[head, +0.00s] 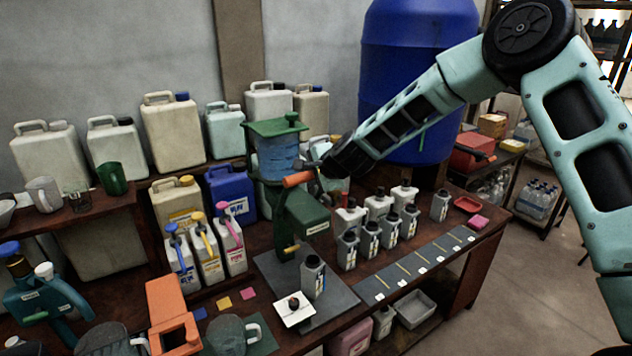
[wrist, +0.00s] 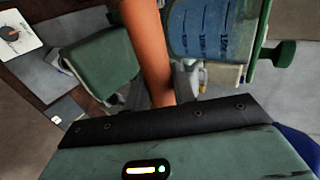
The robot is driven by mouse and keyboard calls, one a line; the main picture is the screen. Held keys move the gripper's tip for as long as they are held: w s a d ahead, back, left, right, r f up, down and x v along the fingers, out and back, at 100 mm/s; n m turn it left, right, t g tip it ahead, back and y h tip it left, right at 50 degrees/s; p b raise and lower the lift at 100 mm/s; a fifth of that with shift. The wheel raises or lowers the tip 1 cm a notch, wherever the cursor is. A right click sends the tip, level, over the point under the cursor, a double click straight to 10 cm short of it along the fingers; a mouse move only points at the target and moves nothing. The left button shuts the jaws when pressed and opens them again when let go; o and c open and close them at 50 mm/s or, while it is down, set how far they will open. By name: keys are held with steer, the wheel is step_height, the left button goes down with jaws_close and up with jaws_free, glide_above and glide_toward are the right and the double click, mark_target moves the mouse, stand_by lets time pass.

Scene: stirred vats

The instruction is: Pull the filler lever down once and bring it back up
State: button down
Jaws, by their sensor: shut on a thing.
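The filler (head: 303,212) is a green machine with a blue graduated tank (head: 277,155) on top; the tank also shows in the wrist view (wrist: 212,32). Its orange lever (head: 297,180) sticks out in front of the tank, close to level. In the wrist view the lever (wrist: 150,50) runs up from between my fingers. My gripper (head: 314,168) is shut on the lever near its right end; the fingertips are partly hidden behind the lever and my wrist. A grey bottle (head: 313,278) stands upright on the dark plate below the filler.
Several grey bottles (head: 370,238) stand to the right of the filler, near a dark marked strip (head: 415,264). Jerrycans (head: 172,133) line the wall. A blue barrel (head: 415,80) stands behind my arm.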

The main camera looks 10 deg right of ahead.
steer(key=shift+w+a+r, duration=0.1)
steer(key=shift+w+r, duration=0.2)
steer(key=shift+r, duration=0.15)
steer(key=c, duration=1.2)
jaws_free()
steer(key=shift+w, duration=0.1)
steer(key=shift+o, duration=0.2)
steer(key=shift+f, duration=0.2)
steer(key=shift+s+d+r+b, duration=0.2)
steer(key=shift+s+r+b, duration=0.1)
steer(key=shift+s, duration=0.2)
steer(key=b+v, duration=0.6)
steer(key=v, duration=1)
steer(key=shift+s+a+r, duration=0.1)
steer(key=shift+s, duration=0.05)
